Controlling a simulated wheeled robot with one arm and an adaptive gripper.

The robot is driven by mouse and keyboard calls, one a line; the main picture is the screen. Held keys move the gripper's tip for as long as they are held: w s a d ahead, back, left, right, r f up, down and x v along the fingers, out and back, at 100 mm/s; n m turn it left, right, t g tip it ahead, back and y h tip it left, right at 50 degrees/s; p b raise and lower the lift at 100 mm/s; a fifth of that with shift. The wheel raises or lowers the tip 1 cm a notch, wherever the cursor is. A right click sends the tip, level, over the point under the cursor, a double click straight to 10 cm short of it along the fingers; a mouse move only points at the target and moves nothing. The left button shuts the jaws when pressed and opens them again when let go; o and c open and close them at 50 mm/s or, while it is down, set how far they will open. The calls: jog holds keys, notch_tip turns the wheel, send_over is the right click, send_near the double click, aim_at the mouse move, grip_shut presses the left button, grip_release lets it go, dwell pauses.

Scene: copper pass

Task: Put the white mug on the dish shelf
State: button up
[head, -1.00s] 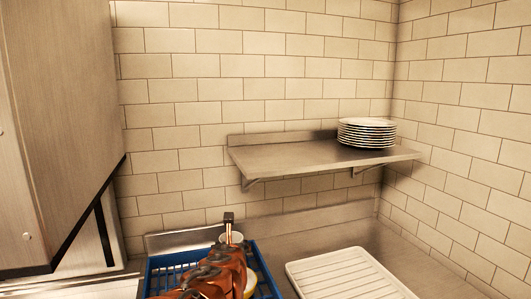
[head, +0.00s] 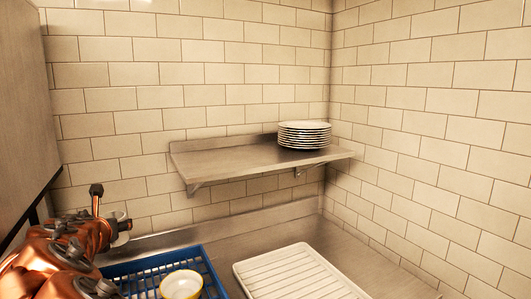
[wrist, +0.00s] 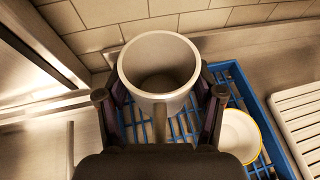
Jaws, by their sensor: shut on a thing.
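The white mug (wrist: 159,71) is upright between the two fingers of my gripper (wrist: 160,96) in the wrist view, with its open top and its handle toward the camera. My gripper is shut on it, above the left part of the blue rack. In the head view the mug (head: 123,225) shows only in part at the lower left, behind my orange arm. The dish shelf (head: 215,158) is a steel wall shelf in the middle, higher than the rack. Its left and middle parts are bare.
A stack of white plates (head: 304,135) stands on the shelf's right end. Below are the blue rack (head: 211,268) with a yellow-rimmed bowl (head: 182,284) and a white ribbed tray (head: 296,275). A tall steel cabinet (head: 22,110) is at the left.

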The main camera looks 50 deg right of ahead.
jog(key=s+d+r+m+g+h+p, duration=0.1)
jog(key=s+d+r+m+g+h, duration=0.15)
jog(key=d+r, duration=0.55)
jog(key=s+d+r+m+g+h, duration=0.1)
jog(key=d+r+m+g+h, duration=0.15)
jog(key=d+r, duration=0.5)
jog(key=s+d+r+m+g+h, duration=0.1)
jog(key=s+d+r+m+g, duration=0.2)
jog(key=s+d, duration=0.3)
jog(key=s+d+r+m+g+h, duration=0.1)
jog(key=s+d+r+m+g, duration=0.15)
jog(key=s+d+r, duration=0.4)
jog(key=shift+m, duration=0.25)
jog(key=w+d+f, duration=0.1)
jog(key=d, duration=0.3)
jog(key=w+d+f+p, duration=0.1)
jog(key=w+d+f, duration=0.1)
jog(key=d, duration=0.2)
jog(key=w+d+f+p, duration=0.1)
jog(key=d, duration=0.3)
jog(key=shift+w+f, duration=0.2)
jog(key=shift+w, duration=0.15)
jog(key=shift+f, duration=1.75)
jog(key=shift+f+p, duration=0.1)
jog(key=shift+p, duration=0.2)
jog(key=o, duration=1.3)
